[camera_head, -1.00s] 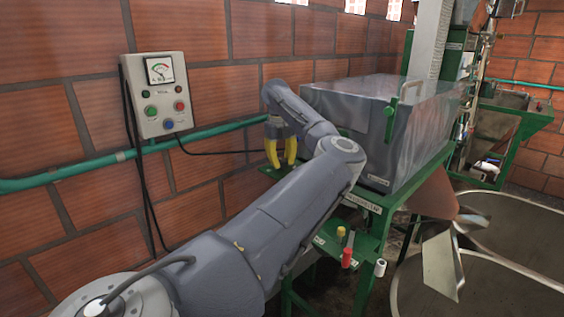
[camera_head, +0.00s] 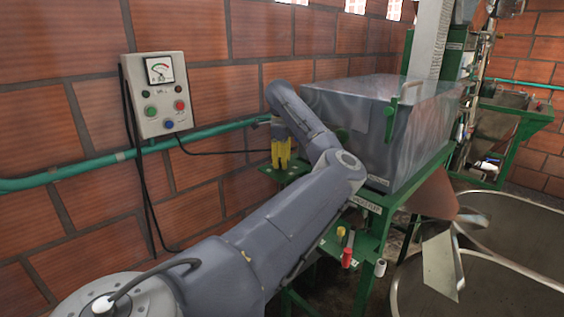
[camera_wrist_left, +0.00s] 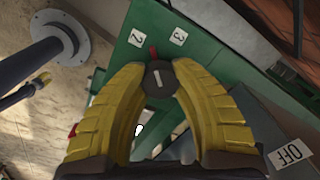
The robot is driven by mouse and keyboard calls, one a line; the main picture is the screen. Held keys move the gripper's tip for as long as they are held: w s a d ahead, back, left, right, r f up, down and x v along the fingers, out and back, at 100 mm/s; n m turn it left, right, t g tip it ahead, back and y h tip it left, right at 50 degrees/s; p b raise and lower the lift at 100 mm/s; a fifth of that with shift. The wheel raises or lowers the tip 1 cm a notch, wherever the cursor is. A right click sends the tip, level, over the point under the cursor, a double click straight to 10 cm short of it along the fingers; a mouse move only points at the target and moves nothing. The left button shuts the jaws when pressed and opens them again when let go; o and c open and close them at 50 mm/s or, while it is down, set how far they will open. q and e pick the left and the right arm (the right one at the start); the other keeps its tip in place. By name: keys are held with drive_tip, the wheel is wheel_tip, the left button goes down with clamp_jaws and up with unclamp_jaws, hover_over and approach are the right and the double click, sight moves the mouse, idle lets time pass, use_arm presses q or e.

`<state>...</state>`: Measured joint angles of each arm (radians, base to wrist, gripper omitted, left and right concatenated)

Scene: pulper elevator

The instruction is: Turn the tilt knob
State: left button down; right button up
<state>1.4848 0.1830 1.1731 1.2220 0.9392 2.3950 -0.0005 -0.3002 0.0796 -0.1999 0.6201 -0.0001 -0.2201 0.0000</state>
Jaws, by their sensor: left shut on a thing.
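The tilt knob (camera_wrist_left: 161,78) is a dark round knob with a white line across it, on a green plate with number labels 2 and 3 (camera_wrist_left: 179,36). A small red mark shows at its upper edge in the left wrist view. My left gripper (camera_wrist_left: 160,80) has its yellow fingers shut on the knob, one on each side. In the head view the left gripper (camera_head: 281,158) points down at the green stand beside the grey machine, and the knob is hidden there. My right gripper is not in view.
A grey control box (camera_head: 160,95) with a gauge and buttons hangs on the brick wall at left. A grey hopper box (camera_head: 365,130) stands right of my left gripper. Large metal tanks (camera_head: 480,280) lie at the lower right.

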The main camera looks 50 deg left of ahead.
use_arm(q)
drive_tip(key=shift+s+f+n, duration=0.1)
drive_tip(key=shift+n, duration=1.4)
drive_tip(key=c, duration=0.9)
unclamp_jaws()
wheel_tip(320, 180, up, 12)
drive_tip(key=shift+s+d, duration=0.25)
drive_tip(key=shift+d, duration=0.05)
